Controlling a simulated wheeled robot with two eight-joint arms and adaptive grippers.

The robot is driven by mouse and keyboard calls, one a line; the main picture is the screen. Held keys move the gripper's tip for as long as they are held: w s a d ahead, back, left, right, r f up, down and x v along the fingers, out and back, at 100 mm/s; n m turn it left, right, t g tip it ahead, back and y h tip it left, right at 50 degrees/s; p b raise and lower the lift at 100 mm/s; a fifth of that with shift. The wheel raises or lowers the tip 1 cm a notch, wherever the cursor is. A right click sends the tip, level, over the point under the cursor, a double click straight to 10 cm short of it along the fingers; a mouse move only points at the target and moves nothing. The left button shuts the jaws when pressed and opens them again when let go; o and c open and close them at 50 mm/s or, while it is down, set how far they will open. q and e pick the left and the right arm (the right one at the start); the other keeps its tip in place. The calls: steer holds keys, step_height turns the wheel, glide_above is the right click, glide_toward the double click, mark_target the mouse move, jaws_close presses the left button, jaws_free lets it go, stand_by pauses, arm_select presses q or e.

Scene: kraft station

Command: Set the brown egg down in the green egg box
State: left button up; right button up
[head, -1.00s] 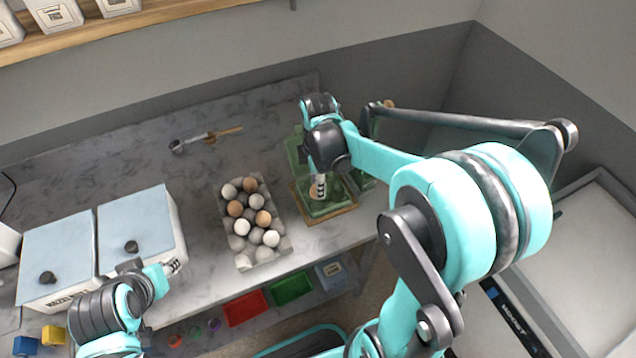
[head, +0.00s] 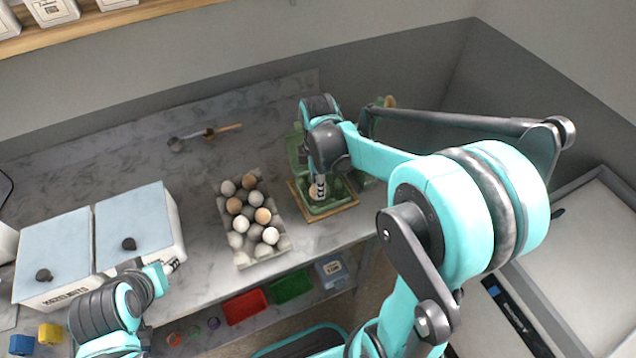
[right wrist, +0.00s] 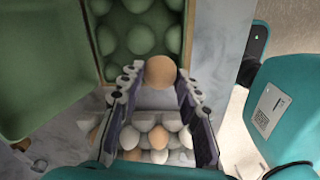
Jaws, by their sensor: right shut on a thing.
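The brown egg (right wrist: 160,72) is held between the fingertips of my right gripper (right wrist: 155,80), which is shut on it. In the right wrist view the egg overlaps the near edge of the green egg box (right wrist: 118,48); its height above the box is hard to judge. The box's visible cups look empty, and its lid (right wrist: 35,60) stands open at the left. In the head view my right gripper (head: 318,190) points down at the box (head: 338,204), and my forearm hides part of it. My left gripper (head: 172,266) is at the lower left, away from the box.
A grey tray (head: 243,258) with several white and brown eggs stands left of the box. Two white bins with blue lids (head: 135,212) are further left. A spoon-like tool (head: 210,134) lies at the back. A wooden board edge (head: 352,208) shows under the box.

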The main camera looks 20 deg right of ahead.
steer(key=shift+f+b, duration=1.35)
steer(key=shift+f, duration=0.4)
stand_by(0.6)
steer(key=o, duration=0.8)
step_height(320, 180, up, 12)
steer(key=shift+r, duration=0.1)
steer(key=s+a+f+m+t, duration=0.2)
steer(key=s+m+t, duration=0.1)
steer(key=s+m, duration=0.2)
steer(key=s+a+f+m+t, duration=0.2)
steer(key=s+m+t, duration=0.2)
steer(key=m, duration=0.6)
steer(key=shift+s+a+f, duration=0.15)
steer(key=shift+s+a, duration=0.1)
steer(key=shift+s, duration=0.55)
